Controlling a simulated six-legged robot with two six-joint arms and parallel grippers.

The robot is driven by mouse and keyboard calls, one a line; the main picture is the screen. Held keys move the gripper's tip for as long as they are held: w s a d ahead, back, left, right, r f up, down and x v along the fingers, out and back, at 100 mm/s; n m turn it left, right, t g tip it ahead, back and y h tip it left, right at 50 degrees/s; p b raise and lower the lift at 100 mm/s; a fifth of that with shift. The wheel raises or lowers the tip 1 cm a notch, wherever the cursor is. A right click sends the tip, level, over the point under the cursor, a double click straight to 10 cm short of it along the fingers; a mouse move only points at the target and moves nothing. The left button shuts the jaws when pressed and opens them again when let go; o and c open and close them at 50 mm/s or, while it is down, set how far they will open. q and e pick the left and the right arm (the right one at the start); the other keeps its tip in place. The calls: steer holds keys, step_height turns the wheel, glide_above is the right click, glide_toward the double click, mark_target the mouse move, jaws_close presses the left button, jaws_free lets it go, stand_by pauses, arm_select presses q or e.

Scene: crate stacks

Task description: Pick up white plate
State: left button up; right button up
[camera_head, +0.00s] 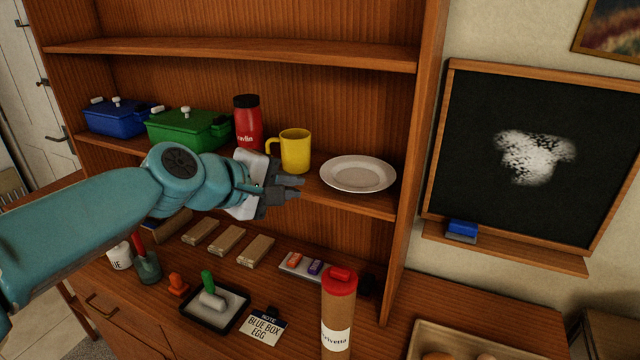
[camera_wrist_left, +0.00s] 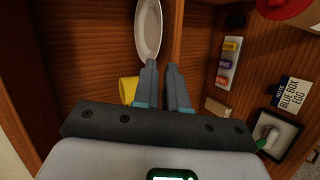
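The white plate (camera_head: 358,174) lies flat on the middle shelf (camera_head: 372,206) at its right end. It also shows in the left wrist view (camera_wrist_left: 148,30), ahead of the fingers. My left gripper (camera_head: 298,188) is just left of the plate at about shelf height, apart from it. Its two fingers show a gap between them in the left wrist view (camera_wrist_left: 165,72), with nothing held. My right gripper is in neither view.
A yellow mug (camera_head: 295,150), a red jar (camera_head: 247,124), a green pot (camera_head: 188,130) and a blue pot (camera_head: 114,118) stand left of the plate. The cabinet's right side panel (camera_head: 408,150) is close to the plate. A red-lidded tumbler (camera_head: 338,315) stands below.

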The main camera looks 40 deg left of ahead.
mark_target(335, 200)
arm_select(q)
steer(key=x, duration=1.3)
steer(key=shift+w+d+f, duration=0.15)
steer(key=shift+w+d, duration=0.05)
steer(key=shift+w, duration=0.15)
steer(key=shift+a, duration=0.1)
steer(key=shift+c, duration=0.3)
jaws_close()
steer(key=shift+f, duration=0.1)
